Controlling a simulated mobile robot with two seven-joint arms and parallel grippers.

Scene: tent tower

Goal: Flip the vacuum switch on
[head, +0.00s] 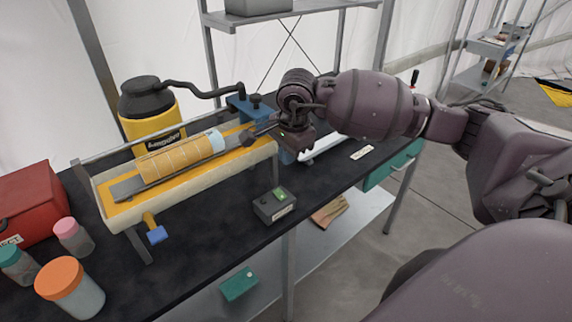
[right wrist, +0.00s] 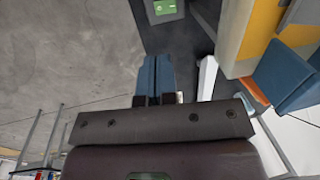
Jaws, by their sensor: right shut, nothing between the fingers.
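A small dark grey box (head: 274,207) with a green patch on top sits near the front edge of the black bench; it looks like the vacuum switch. I cannot tell its setting. Part of the box, with its green patch (right wrist: 157,10), shows at the top edge in the right wrist view. My right gripper (head: 286,156) is above the bench, behind and slightly right of the box, apart from it. Its blue fingers (right wrist: 156,76) are together and empty in the right wrist view. My left gripper is not in view.
A yellow canister (head: 150,118) with a black lid and bent arm stands behind a yellow-lined trough (head: 110,210) holding a tan cylinder (head: 180,157). A red box (head: 30,205) and several capped jars are at left. The bench (head: 225,240) is clear around the grey box.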

